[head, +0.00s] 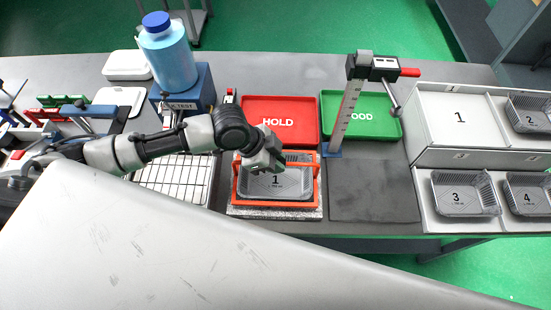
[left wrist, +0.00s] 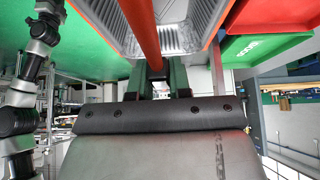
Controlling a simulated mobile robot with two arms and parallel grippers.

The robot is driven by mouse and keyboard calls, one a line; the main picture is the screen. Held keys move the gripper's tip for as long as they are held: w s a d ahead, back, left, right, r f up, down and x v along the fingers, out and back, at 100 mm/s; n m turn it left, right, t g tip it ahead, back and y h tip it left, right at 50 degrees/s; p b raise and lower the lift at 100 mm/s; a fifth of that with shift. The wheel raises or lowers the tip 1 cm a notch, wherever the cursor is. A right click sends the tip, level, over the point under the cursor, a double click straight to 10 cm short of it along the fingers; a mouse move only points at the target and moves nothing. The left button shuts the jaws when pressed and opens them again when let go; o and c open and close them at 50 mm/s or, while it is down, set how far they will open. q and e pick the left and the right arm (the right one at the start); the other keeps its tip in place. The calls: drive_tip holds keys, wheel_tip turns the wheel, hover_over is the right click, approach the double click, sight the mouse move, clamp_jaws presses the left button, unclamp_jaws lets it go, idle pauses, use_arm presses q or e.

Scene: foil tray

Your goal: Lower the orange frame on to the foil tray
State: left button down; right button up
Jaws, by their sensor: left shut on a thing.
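The orange frame (head: 275,204) is around the foil tray (head: 262,188) in the head view, over a speckled grey slab (head: 275,213). The tray is silver and ribbed and shows a "1". My left gripper (head: 273,166) is over the far side of the frame, shut on its bar. In the left wrist view the orange bar (left wrist: 144,32) passes between the two dark fingers (left wrist: 162,78), with the ribbed tray (left wrist: 185,28) just beyond. I cannot tell whether the frame touches the tray's rim. My right gripper is not in view.
Behind are a red HOLD tray (head: 262,113) and a green tray (head: 350,132) with a height gauge (head: 342,120) before it. A wire rack (head: 165,185) lies left; a dark mat (head: 370,190) is clear at right. White bins (head: 450,165) stand far right.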

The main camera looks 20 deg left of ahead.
use_arm(q)
drive_tip(key=shift+f+b, duration=0.6)
drive_tip(key=shift+f, duration=0.65)
idle(0.4)
drive_tip(key=c, duration=1)
unclamp_jaws()
drive_tip(key=shift+o, duration=0.2)
drive_tip(key=b+v, duration=0.1)
drive_tip(key=v, duration=0.8)
drive_tip(key=shift+a+r+b, duration=0.2)
drive_tip(key=shift+b, duration=0.2)
drive_tip(key=shift+s+a+r, duration=0.2)
drive_tip(key=shift+a+r, duration=0.05)
drive_tip(key=shift+r, duration=0.35)
